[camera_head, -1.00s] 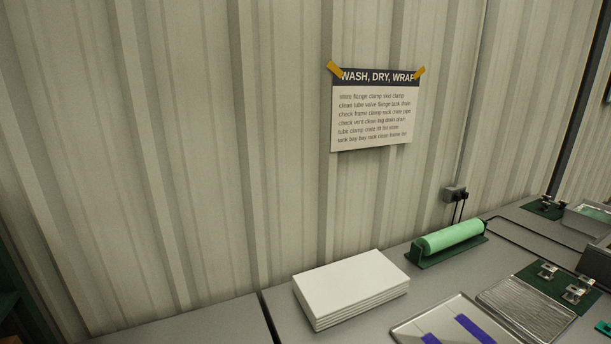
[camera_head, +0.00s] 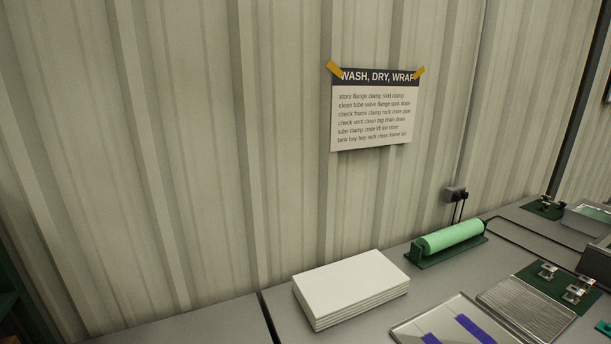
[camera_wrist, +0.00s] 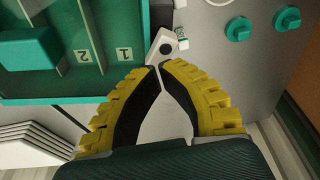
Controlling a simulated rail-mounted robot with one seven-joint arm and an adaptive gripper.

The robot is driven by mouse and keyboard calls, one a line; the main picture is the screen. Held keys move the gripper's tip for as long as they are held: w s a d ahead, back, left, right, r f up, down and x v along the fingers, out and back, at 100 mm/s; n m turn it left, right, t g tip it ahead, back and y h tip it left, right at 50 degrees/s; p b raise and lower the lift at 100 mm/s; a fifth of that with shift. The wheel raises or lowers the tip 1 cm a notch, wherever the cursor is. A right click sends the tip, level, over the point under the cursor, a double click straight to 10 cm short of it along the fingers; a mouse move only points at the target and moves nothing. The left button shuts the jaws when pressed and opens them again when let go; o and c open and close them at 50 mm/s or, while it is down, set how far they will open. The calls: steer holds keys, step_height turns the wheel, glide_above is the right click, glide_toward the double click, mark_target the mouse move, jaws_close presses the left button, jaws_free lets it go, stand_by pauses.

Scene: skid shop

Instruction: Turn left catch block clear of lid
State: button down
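In the wrist view, a small pale catch block (camera_wrist: 161,47) with a dark round pivot sits at the edge of a teal ribbed part (camera_wrist: 120,80) marked 2 and 1. Whether this teal part is the lid I cannot tell. My gripper (camera_wrist: 161,66) has yellow fingers with black pads. Its tips are together, at the near end of the catch block. They seem to touch or nearly touch it, with no clear grip on it. The head view shows neither my gripper nor the catch block.
In the wrist view, teal knobs (camera_wrist: 238,29) are on a grey panel at right, and white stacked sheets (camera_wrist: 30,148) lie lower left. The head view shows a bench with a white stack (camera_head: 350,285), a green roll (camera_head: 450,238), a metal tray (camera_head: 405,331) and a wall sign (camera_head: 372,115).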

steer(key=shift+f+b, duration=0.7)
steer(key=shift+f, duration=0.45)
steer(key=shift+r+p, duration=0.35)
steer(key=shift+p, duration=0.15)
steer(key=shift+d, duration=0.1)
steer(key=shift+d+p, duration=0.15)
steer(key=shift+p, duration=0.25)
steer(key=shift+s+d+p, duration=0.15)
steer(key=shift+d+p, duration=1.15)
steer(key=shift+p, duration=0.4)
steer(key=shift+f, duration=0.2)
